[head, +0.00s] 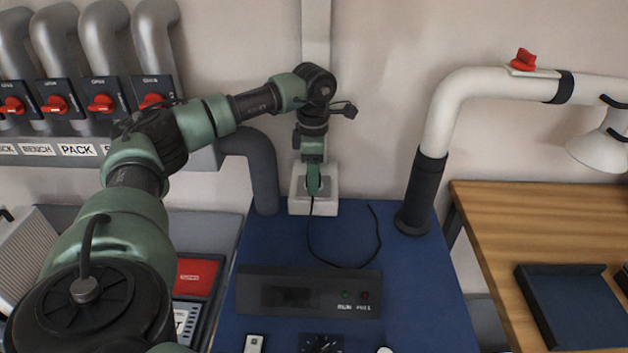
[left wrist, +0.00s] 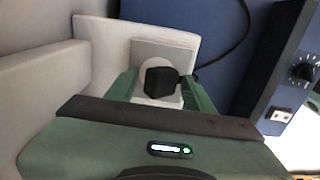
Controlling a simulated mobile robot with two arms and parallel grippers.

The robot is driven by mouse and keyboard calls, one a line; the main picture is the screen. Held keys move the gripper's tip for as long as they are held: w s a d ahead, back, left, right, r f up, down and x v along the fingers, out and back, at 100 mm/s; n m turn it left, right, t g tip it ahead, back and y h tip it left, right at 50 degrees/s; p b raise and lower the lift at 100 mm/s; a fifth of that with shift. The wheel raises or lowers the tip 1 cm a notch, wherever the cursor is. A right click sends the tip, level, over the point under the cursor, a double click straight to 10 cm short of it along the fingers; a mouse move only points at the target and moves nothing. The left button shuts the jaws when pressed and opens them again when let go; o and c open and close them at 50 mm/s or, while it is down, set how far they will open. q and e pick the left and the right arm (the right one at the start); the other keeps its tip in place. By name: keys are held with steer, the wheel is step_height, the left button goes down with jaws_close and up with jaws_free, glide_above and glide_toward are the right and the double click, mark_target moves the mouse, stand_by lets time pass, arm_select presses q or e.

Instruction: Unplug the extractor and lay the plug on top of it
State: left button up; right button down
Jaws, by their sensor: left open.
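My left gripper (head: 313,188) points down at a white socket box (head: 299,206) at the back of the blue bench. In the left wrist view the open green fingers (left wrist: 160,93) stand on either side of a black plug (left wrist: 161,82) seated in the round white socket. I cannot tell whether they touch it. In the head view the gripper hides the plug. A thin black cord (head: 312,240) runs from there in a loop over the bench. A long dark box (head: 300,293) marked RUN, perhaps the extractor, lies in front. My right gripper is not in view.
A dark upright duct (head: 262,175) stands left of the socket, a white pipe with a dark base (head: 420,195) right of it. Red-handled valves (head: 103,103) line the left wall. A wooden table (head: 555,215) with a dark tray (head: 575,305) is at right. The blue bench (head: 410,285) is mostly clear at right.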

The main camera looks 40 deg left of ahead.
arm_select(q)
steer(key=shift+s+d+f, duration=0.15)
steer(key=shift+s+f, duration=0.05)
stand_by(0.4)
jaws_close()
steer(key=shift+r, duration=0.1)
steer(key=shift+r+p, duration=0.1)
steer(key=shift+p, duration=0.25)
steer(key=shift+w+r+p, duration=0.1)
steer(key=shift+r+p, duration=0.35)
steer(key=shift+r, duration=0.1)
steer(key=shift+r+p, duration=1.85)
steer(key=shift+r, duration=0.6)
